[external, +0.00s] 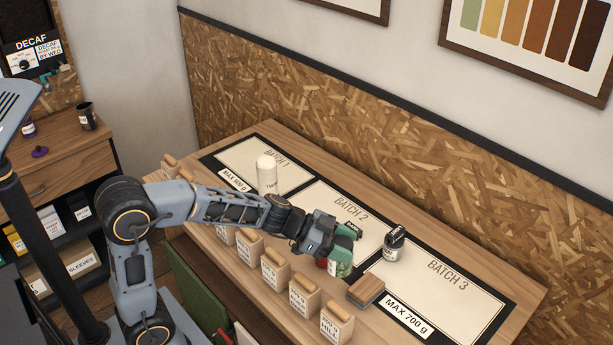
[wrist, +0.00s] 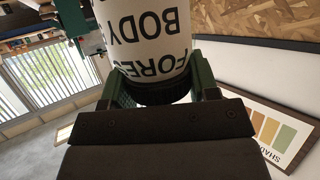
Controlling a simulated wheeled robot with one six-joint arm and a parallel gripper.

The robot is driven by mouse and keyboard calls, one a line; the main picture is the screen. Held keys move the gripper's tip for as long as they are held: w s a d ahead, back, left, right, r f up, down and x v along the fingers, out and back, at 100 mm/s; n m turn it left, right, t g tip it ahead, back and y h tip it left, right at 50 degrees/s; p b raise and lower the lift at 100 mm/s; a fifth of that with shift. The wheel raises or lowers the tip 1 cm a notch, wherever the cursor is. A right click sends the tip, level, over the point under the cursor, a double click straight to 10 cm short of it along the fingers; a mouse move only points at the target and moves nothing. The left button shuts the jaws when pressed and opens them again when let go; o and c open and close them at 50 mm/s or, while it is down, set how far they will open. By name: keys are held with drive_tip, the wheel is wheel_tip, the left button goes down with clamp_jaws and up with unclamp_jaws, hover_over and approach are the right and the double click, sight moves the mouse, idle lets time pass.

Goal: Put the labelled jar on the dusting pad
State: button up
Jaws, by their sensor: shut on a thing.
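My gripper (external: 348,234) is over the Batch 2 area of the bench and shut on a jar. In the wrist view the jar (wrist: 152,38) has a white label with upside-down black letters reading "FORES" and "BODY". Its dark ribbed end (wrist: 152,92) sits between my green fingers. In the external view I cannot clearly tell the held jar from the fingers and the things around it. No dusting pad is plainly marked. A small brown block with a grey layer (external: 367,290) lies at the bench's front edge; I cannot tell whether it is the pad.
A white cylinder (external: 267,174) stands near Batch 1. A black-topped jar (external: 393,248) stands between Batch 2 and Batch 3. Several wooden blocks with labels (external: 275,271) line the front edge. Red and green items show below my gripper. Batch 3 (external: 440,280) is mostly clear.

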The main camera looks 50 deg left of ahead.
drive_tip(key=shift+w+d+f+b, duration=0.35)
drive_tip(key=shift+w+d+f, duration=0.15)
drive_tip(key=shift+w+f, duration=1.05)
drive_tip(key=shift+w+d+f+b, duration=0.45)
drive_tip(key=shift+w+f, duration=0.75)
drive_tip(key=shift+f, duration=0.8)
drive_tip(key=shift+w+d+f+b, duration=0.3)
drive_tip(key=shift+w+d+f, duration=0.25)
drive_tip(key=shift+w+f, duration=1)
drive_tip(key=shift+s+f, duration=0.25)
drive_tip(key=shift+f, duration=0.1)
drive_tip(key=o, duration=1.1)
